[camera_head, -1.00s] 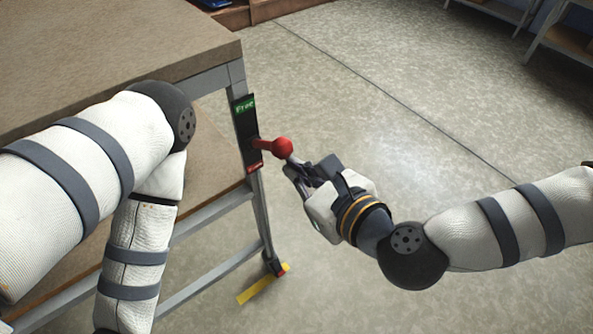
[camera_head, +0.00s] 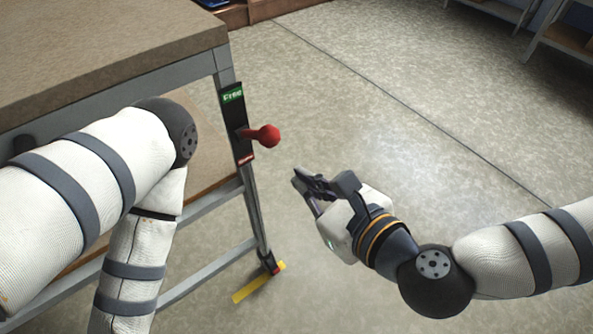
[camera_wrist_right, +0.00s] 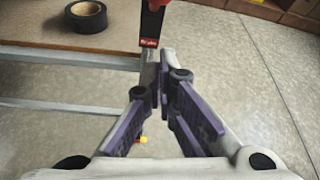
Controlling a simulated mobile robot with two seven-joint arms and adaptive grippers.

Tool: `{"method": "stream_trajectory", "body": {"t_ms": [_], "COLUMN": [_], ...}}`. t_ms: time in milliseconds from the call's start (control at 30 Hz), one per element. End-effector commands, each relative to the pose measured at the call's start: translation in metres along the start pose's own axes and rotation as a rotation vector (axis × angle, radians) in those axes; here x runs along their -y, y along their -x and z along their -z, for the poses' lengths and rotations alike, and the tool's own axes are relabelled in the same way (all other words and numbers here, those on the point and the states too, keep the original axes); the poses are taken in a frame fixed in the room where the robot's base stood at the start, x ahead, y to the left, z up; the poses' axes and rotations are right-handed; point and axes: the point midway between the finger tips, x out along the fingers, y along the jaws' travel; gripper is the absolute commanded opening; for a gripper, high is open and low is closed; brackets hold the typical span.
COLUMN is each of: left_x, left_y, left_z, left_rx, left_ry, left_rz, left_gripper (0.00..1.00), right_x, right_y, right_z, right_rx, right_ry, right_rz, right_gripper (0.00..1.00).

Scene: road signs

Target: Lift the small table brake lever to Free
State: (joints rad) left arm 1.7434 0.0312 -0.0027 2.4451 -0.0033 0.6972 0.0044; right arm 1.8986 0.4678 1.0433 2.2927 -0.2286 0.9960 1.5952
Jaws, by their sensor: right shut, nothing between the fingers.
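The small table (camera_head: 150,62) has a black lever plate (camera_head: 236,122) on its corner leg, with a green Free label at its top and a red label at its foot. The red brake lever (camera_head: 268,135) sticks out from the plate, roughly midway between the labels or a little lower. In the right wrist view the red label reads Brake (camera_wrist_right: 149,43). My right gripper (camera_head: 299,180) is shut and empty, below and to the right of the red knob, apart from it. My left arm crosses in front of the table; its gripper is out of view.
A roll of dark tape (camera_wrist_right: 87,16) lies on the table's lower shelf. A yellow strip (camera_head: 252,288) lies on the floor by the table's foot. Shelves (camera_head: 560,50) stand at the far right. The floor right of the table is open.

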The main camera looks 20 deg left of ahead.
Motion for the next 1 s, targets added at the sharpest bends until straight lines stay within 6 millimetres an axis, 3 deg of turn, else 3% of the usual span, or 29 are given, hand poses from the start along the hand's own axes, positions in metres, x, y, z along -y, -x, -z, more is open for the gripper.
{"method": "stream_trajectory", "body": {"t_ms": [100,300,867,933,1000], "left_x": [0.000,0.000,0.000,0.000,0.000], "left_y": [0.006,0.009,0.010,0.013,0.020], "left_z": [0.002,0.003,0.003,0.004,0.006], "left_rx": [-0.014,-0.020,-0.021,-0.027,-0.043], "left_ry": [0.002,0.001,0.002,0.002,0.002], "left_rz": [0.000,0.000,-0.001,-0.001,-0.002], "left_gripper": [0.73,0.73,0.73,0.73,0.73], "right_x": [0.002,0.002,0.000,-0.012,-0.039], "right_y": [0.029,0.056,0.061,0.063,0.070], "right_z": [-0.009,-0.012,-0.011,0.000,0.028], "right_rx": [0.001,-0.002,-0.008,-0.040,-0.121], "right_ry": [0.001,0.001,0.004,0.057,0.195], "right_rz": [0.001,0.001,-0.005,-0.039,-0.128], "right_gripper": [0.00,0.00,0.00,0.00,0.00]}}
